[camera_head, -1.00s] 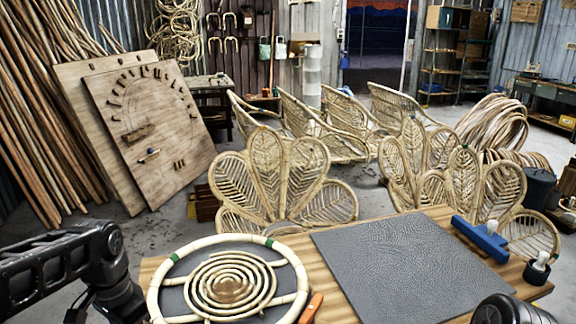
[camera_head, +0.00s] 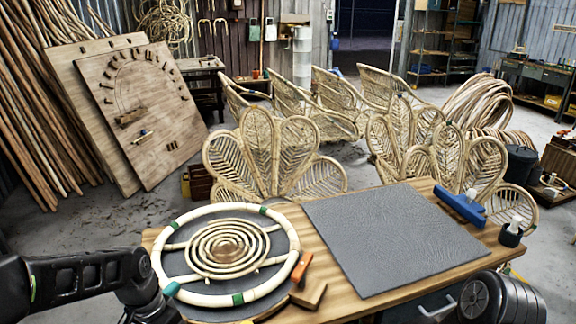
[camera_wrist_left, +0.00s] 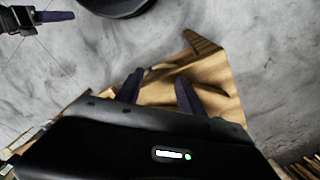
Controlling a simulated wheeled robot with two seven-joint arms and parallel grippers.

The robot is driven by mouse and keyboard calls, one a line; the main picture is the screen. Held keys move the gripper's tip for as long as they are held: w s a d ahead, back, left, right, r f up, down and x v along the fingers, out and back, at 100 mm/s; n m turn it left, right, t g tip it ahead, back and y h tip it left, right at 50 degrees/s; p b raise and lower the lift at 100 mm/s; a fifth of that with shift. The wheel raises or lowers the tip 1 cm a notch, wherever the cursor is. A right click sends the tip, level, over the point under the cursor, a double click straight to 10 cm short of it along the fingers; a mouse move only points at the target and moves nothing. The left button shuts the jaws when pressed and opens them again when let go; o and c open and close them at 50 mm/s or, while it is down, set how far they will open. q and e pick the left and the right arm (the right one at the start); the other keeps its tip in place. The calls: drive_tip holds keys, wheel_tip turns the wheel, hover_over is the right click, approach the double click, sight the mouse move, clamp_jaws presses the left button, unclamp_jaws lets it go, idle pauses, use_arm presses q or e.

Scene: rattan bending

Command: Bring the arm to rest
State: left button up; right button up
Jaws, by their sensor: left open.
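My left arm comes in at the lower left of the head view, and its gripper is mostly cut off by the bottom edge. In the left wrist view my left gripper (camera_wrist_left: 158,92) is open, with two dark fingers apart and nothing visible between them. A rattan ring (camera_head: 165,235) with green bands lies around a rattan spiral (camera_head: 227,248) on the table. The left arm is beside the ring's left edge. My right gripper is not visible in the head view; a dark finger-like part at the wrist view's upper left may belong to it.
Rattan chairs (camera_head: 275,155) stand behind. A peg board (camera_head: 140,115) leans at the left.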

use_arm(q)
drive_tip(key=s+d+f+n+h, duration=0.15)
drive_tip(key=s+d+f, duration=0.25)
drive_tip(key=d+f, duration=0.45)
drive_tip(key=s+d+f+n+h, duration=0.15)
drive_tip(key=s+d+f, duration=0.35)
drive_tip(key=f, duration=0.7)
drive_tip(key=s+d+f+n, duration=0.3)
drive_tip(key=s+d+f, duration=0.2)
drive_tip(key=s, duration=0.2)
drive_tip(key=shift+s+n, duration=0.25)
drive_tip(key=shift+n, duration=0.05)
drive_tip(key=shift+a+f, duration=0.1)
